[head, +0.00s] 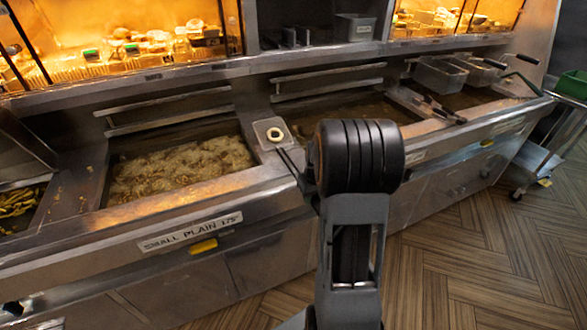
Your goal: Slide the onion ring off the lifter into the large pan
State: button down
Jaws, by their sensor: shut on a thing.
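The onion ring (274,134) is a small pale yellow ring. It lies flat on the lifter (265,124), a squarish grey metal plate beside the divider between two oil vats. My gripper (292,163) is shut on the lifter's handle end, mostly hidden behind my thick black wrist. The middle vat (335,108) holds dark, calm oil and is partly covered by my arm. The left vat (180,168), above a "SMALL PLAIN 175°" label, is full of bubbling frying food. No label naming a large pan is readable. Whether the plate touches the divider is unclear.
Wire baskets (440,76) stand over the right vat, with tongs (440,109) on the ledge before it. Lit warming shelves (150,45) run behind. A trolley (545,150) stands at the right. The wooden floor (480,240) in front is clear.

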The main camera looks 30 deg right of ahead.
jog(key=shift+r, duration=0.1)
notch_tip(320, 180, up, 12)
jog(key=p, duration=0.8)
jog(key=shift+p, duration=0.3)
